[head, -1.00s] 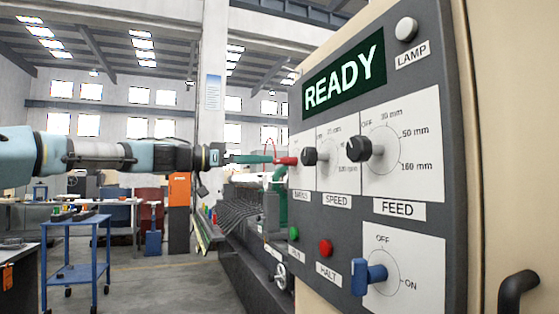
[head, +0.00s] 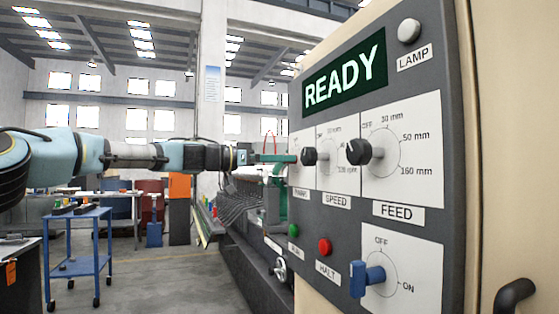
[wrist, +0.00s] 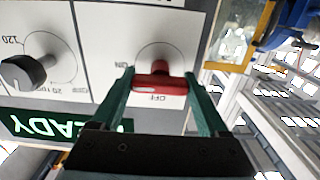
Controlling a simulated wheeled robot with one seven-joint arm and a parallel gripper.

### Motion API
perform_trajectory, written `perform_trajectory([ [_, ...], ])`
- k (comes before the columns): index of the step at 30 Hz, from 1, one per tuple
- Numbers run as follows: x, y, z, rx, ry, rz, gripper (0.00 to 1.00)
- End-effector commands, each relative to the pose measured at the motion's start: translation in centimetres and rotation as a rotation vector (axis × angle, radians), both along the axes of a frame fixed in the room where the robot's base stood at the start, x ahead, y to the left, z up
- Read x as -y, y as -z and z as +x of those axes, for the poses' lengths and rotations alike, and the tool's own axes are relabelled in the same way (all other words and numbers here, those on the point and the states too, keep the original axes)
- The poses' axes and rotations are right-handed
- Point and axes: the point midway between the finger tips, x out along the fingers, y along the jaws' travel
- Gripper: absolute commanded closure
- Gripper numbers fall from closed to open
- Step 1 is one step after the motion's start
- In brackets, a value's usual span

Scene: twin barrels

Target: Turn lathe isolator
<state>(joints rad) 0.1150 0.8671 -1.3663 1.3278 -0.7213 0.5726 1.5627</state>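In the wrist view a red switch knob (wrist: 160,86) sits on a white plate marked OFF and ON. My gripper (wrist: 160,74) has its two green fingers on either side of this knob, which fills most of the gap; a thin space seems to show, and firm contact is not visible. A blue knob (head: 367,280), also marked OFF and ON, is lower right on the panel.
Black SPEED (head: 310,156) and FEED (head: 358,151) knobs are close to the right of my gripper. Green (head: 292,230) and red (head: 325,247) buttons sit below. The display (head: 345,78) reads READY. A blue trolley (head: 78,262) stands on the left, with open floor beside it.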

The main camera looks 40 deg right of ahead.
Motion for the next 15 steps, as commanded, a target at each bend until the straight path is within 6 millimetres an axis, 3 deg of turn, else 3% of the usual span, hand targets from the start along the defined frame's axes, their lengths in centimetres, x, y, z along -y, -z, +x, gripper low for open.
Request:
perform_trajectory([
  [2, -0.01, -0.01, 0.0, 0.0, 0.0, 0.0, 0.34],
  [13, -0.01, -0.01, 0.01, 0.0, -0.001, 0.0, 0.75],
  [15, -0.02, -0.01, 0.02, 0.0, -0.001, 0.0, 0.78],
])
